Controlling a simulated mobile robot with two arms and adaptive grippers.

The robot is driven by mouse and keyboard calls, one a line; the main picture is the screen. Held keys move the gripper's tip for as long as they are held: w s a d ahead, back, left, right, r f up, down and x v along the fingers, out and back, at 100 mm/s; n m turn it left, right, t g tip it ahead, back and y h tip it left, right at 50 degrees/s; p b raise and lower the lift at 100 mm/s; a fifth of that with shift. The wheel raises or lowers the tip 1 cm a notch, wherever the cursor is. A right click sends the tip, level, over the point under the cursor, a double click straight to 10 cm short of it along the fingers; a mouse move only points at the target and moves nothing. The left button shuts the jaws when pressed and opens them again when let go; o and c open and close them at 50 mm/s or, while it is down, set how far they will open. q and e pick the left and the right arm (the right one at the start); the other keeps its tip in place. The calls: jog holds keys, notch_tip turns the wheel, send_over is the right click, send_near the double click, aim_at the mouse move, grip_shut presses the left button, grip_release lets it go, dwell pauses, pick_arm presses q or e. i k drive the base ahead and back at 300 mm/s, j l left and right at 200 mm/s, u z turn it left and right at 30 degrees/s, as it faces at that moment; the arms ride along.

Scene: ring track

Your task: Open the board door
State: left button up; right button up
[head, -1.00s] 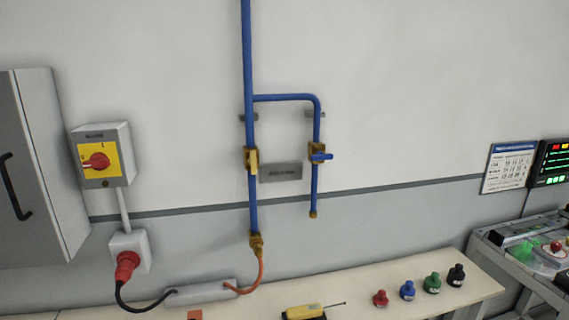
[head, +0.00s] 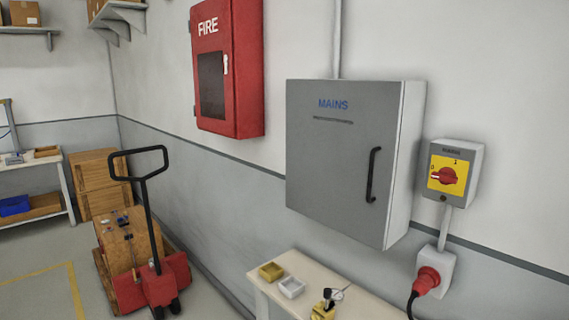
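The board is a grey wall cabinet marked MAINS (head: 325,165), in the middle of the head view. Its door looks shut. A black bar handle (head: 372,175) stands upright near the door's right edge. Neither of my grippers shows in the head view.
A rotary switch with a red knob on yellow (head: 446,172) is right of the board, above a red plug (head: 427,279). A red FIRE cabinet (head: 227,70) hangs to the left. Below is a bench (head: 352,300) with small trays. A red pallet truck (head: 165,282) stands at lower left.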

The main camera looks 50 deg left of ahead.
aim_at(343, 139)
jog(key=u, duration=1.35)
